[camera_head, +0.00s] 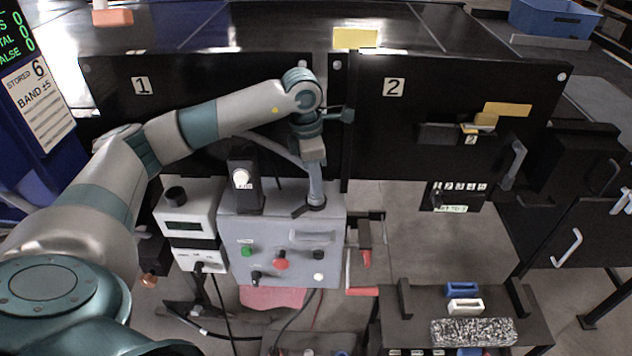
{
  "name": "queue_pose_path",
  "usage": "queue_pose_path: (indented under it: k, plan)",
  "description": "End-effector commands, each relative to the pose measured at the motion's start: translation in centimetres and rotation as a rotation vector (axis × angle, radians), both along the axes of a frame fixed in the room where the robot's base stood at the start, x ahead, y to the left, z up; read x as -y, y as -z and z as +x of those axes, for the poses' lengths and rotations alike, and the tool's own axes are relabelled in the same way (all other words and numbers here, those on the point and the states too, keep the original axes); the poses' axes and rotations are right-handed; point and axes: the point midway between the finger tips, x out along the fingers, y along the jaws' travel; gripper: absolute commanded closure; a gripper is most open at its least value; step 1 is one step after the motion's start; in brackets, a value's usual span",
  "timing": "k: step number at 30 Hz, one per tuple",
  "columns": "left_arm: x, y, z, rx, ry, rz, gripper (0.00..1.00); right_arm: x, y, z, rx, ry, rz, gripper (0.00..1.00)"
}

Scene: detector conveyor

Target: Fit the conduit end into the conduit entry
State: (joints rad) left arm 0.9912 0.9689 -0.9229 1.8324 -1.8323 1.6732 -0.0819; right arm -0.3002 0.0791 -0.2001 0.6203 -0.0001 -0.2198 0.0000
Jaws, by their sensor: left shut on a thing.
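My left arm reaches in from the left, and its gripper (314,158) points down over the grey control box (300,232). It is shut on the grey conduit (272,146), which runs in from the upper left behind the arm and bends down at the gripper. The conduit end (317,187) hangs below the jaws, roughly upright. Its lower tip meets or overlaps a dark round fitting on the box's top right, which looks like the conduit entry (313,208). I cannot tell whether the end is inside it or just above it. My right gripper is out of view.
A black post with a white button (240,177) and a white meter unit (187,224) stand left of the gripper. A black tray (400,335) with small blocks lies at lower right.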

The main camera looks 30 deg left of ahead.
Motion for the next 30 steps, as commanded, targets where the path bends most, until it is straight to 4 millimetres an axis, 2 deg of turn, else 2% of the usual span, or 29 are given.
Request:
queue_pose_path:
  k: [6, 7, 9, 24, 30]
  plan:
    - [0.0, 0.4, 0.0, 0.001, 0.0, -0.001, 1.0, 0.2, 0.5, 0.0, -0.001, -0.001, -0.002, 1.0]
    - [0.0, 0.3, 0.0, 0.0, 0.0, 0.0, 0.76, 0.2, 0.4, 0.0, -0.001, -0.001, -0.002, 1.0]
    - [0.0, 0.2, 0.0, 0.0, 0.0, 0.0, 0.62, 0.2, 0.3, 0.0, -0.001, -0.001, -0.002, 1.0]
    - [0.0, -0.2, 0.0, 0.001, 0.0, 0.0, 0.62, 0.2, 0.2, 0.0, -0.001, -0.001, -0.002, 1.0]
    - [-0.2, -2.5, -0.1, 0.007, 0.001, 0.001, 0.62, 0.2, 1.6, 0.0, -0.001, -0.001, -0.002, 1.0]
